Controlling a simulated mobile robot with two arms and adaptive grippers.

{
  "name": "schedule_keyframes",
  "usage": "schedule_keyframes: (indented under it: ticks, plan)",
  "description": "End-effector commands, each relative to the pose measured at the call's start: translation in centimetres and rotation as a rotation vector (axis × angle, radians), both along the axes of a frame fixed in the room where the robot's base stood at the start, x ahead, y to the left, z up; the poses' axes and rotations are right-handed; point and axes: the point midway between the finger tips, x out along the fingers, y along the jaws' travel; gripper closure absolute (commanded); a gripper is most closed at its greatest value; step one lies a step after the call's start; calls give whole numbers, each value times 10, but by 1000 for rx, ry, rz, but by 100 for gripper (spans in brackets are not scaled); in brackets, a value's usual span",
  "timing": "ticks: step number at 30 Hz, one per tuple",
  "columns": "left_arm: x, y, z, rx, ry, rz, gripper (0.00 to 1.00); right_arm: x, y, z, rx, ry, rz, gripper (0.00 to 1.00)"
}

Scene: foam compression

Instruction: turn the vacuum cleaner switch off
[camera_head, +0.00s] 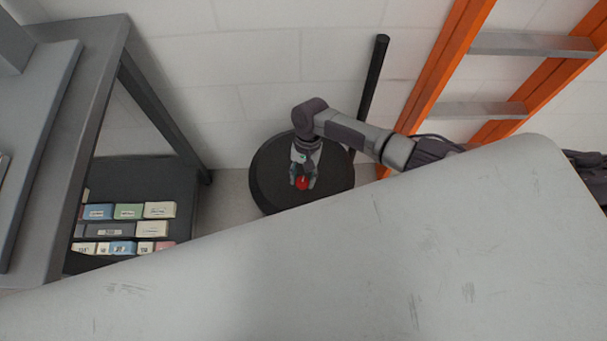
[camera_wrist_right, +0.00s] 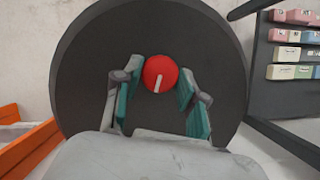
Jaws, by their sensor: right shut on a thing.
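The vacuum cleaner (camera_head: 270,190) is a dark round body on the floor by the wall, seen from above. Its switch is a small red round knob (camera_head: 302,183) with a white mark on top. In the right wrist view the red knob (camera_wrist_right: 160,73) sits between my right gripper's fingers (camera_wrist_right: 158,92), its white mark running nearly along the picture's vertical with a slight tilt. My right gripper (camera_head: 303,178) points down at the vacuum's top and is shut on the knob. My left gripper is not in view.
A large light grey surface (camera_head: 330,270) fills the foreground. An orange ladder (camera_head: 437,75) leans at the right, and a black pole (camera_head: 374,80) stands behind the vacuum. A grey table (camera_head: 85,120) with a shelf of small boxes (camera_head: 128,212) stands at the left.

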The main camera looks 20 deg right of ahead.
Motion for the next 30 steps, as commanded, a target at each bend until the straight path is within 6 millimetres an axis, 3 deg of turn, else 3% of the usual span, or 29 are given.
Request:
schedule_keyframes:
  ticks: [30]
  plan:
    - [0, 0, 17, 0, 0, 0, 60, 0, 7, 0, 1, 1, 913, 94]
